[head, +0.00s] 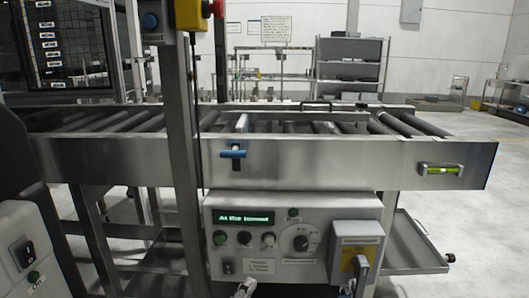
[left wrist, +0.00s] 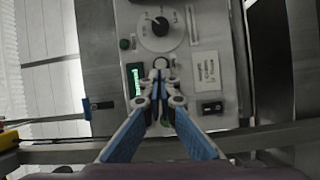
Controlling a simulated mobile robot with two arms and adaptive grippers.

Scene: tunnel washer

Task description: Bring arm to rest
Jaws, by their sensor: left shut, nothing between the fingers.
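My left gripper (head: 243,290) shows only as a small tip at the bottom edge of the head view, in front of the control panel (head: 290,207). In the left wrist view the left gripper (left wrist: 161,78) is shut and empty, its blue-padded fingers converging over the panel. The green display (left wrist: 137,82) lies just beside the fingertips, and the round dial (left wrist: 156,27) is beyond them. Whether the fingertips touch the panel cannot be told. I cannot make out my right gripper.
A roller conveyor (head: 330,150) spans the view above the panel, with a blue-handled lever (head: 232,154) on its front. A steel post (head: 183,150) stands left of the panel. A grey switch box (head: 357,240) and a tray (head: 415,245) are at right. Floor (head: 480,220) is clear farther right.

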